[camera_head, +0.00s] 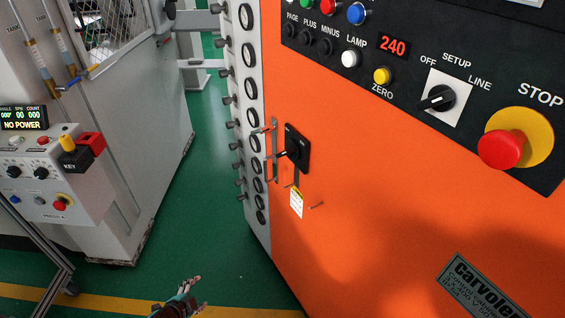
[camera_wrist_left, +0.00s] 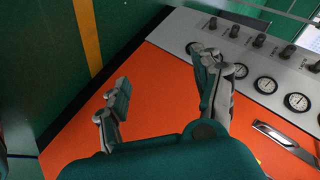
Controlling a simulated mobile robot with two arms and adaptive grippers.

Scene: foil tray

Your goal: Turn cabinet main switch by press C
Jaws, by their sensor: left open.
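The orange cabinet (camera_head: 380,200) fills the right of the head view. Its black main switch (camera_head: 297,148) is a dark plate with a rotary handle, low on the left part of the orange face. A white and yellow tag (camera_head: 296,201) hangs just below it. My left gripper (camera_head: 199,292) is at the bottom of the head view, open and empty, below and left of the switch and apart from it. In the left wrist view its spread fingers (camera_wrist_left: 160,80) show over the orange face, with nothing between them. The switch is not clearly visible there. My right gripper is out of view.
A control panel (camera_head: 450,90) with a red stop button (camera_head: 501,148) is at the upper right. A metal handle (camera_head: 270,150) stands beside the switch. Gauges and knobs line the cabinet's grey side (camera_head: 245,120). A grey machine (camera_head: 120,150) stands left; green floor lies between.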

